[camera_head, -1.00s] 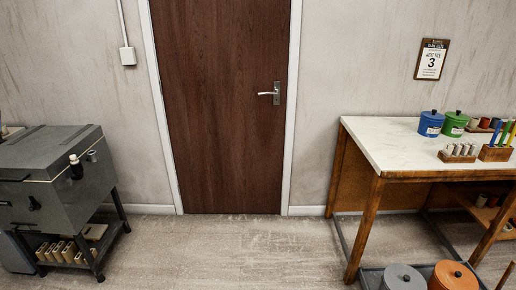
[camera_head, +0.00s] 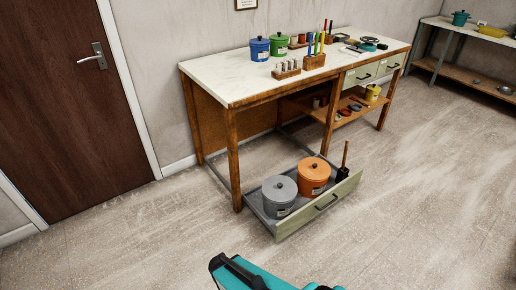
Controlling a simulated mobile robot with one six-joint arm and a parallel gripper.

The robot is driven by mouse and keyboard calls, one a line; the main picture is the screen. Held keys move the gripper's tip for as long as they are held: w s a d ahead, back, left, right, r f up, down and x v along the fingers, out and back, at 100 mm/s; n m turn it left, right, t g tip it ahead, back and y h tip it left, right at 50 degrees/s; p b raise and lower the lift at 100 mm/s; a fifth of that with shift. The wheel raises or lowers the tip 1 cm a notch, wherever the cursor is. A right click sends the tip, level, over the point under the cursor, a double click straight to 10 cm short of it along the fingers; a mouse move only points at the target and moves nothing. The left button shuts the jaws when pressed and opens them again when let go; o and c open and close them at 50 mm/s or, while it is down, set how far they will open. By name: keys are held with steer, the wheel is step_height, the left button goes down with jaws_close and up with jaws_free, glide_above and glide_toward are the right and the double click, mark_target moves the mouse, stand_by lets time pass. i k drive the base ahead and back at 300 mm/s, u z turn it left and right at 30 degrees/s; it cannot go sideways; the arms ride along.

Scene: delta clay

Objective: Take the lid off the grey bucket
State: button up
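The grey bucket (camera_head: 279,205) stands upright in a pulled-out low drawer (camera_head: 318,208) under the workbench. Its grey lid (camera_head: 272,184) with a dark knob sits on top. A pale label shows low on its front. Part of my teal and black arm shows at the bottom edge, in front of the drawer and apart from it. My gripper's fingers are not in view.
An orange bucket (camera_head: 313,180) with a lid stands right beside the grey one. A dark holder with a brown handle (camera_head: 344,165) is at the drawer's right end. The workbench (camera_head: 230,83) overhangs the drawer's back. The floor in front is clear.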

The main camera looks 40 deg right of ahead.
mark_target(277, 189)
steer(key=u, duration=1.2)
steer(key=k, duration=0.1)
steer(key=z, duration=2.9)
steer(key=i, duration=0.55)
steer(key=z, duration=0.15)
steer(key=k, duration=0.55)
steer(key=u, duration=0.05)
